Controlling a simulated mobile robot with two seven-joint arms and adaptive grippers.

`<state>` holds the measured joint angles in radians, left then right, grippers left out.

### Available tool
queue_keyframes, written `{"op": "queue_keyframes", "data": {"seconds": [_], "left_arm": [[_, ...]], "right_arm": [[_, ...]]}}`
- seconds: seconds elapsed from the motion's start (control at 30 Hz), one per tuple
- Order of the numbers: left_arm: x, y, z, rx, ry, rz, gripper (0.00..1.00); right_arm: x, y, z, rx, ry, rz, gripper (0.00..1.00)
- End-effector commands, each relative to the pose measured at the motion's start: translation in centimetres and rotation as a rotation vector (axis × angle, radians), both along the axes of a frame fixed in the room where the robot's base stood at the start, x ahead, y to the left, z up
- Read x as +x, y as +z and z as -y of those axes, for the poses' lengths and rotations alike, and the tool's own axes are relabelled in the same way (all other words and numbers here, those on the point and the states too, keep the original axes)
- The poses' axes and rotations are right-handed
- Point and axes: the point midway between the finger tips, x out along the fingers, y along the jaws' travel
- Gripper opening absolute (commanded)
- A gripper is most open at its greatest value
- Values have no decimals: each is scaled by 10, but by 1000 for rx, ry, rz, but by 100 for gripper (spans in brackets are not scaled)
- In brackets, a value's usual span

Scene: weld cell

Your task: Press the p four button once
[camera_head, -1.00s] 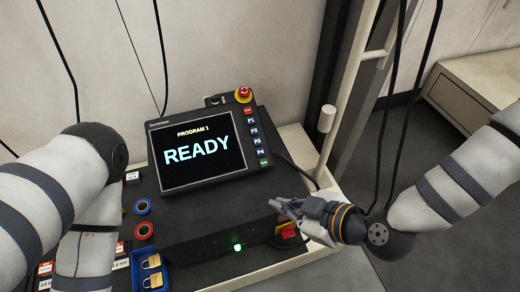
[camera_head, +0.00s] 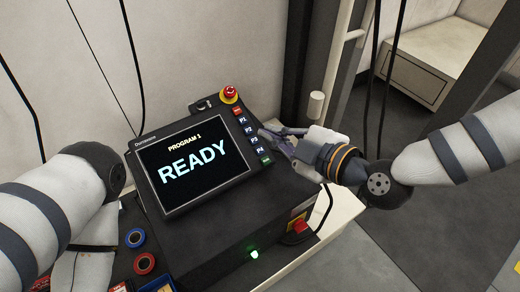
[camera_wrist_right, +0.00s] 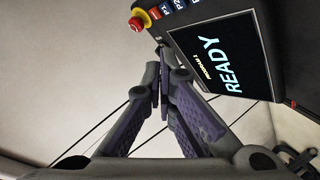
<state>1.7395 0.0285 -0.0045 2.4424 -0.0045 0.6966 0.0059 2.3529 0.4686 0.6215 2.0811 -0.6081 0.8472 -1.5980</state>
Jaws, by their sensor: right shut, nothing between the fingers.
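The control panel's screen (camera_head: 193,164) reads PROGRAM 1 and READY. A column of buttons runs down its right edge, with a red one on top, P1 to P4 in blue, and a green one at the bottom. The P4 button (camera_head: 260,150) is second from the bottom. My right gripper (camera_head: 268,134) is shut and empty, with its fingertips close to the button column near P3 and P4. I cannot tell whether they touch. The right wrist view shows the shut fingers (camera_wrist_right: 161,72) beside the panel; P4 is not clearly visible there. My left gripper is out of view.
A red emergency stop (camera_head: 229,94) stands above the buttons; it also shows in the right wrist view (camera_wrist_right: 137,22). A red switch (camera_head: 299,226) and a green light (camera_head: 254,254) are on the box front. Blue tape (camera_head: 135,238) and red tape (camera_head: 145,263) lie left.

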Motion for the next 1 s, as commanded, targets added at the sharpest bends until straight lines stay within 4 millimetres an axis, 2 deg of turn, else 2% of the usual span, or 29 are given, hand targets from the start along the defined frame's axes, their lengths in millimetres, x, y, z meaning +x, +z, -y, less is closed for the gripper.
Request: {"op": "queue_keyframes", "data": {"seconds": [0.13,0.23,0.63,0.8,1.0], "left_arm": [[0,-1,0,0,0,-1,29],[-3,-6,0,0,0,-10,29],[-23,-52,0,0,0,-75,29],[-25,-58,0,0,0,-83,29],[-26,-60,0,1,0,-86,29]], "right_arm": [[0,-1,0,0,0,-1,0],[1,-9,-2,0,1,-5,0],[22,-64,-17,0,-1,-8,0],[29,-75,-22,0,1,-5,0],[32,-80,-23,0,0,-3,0]]}}
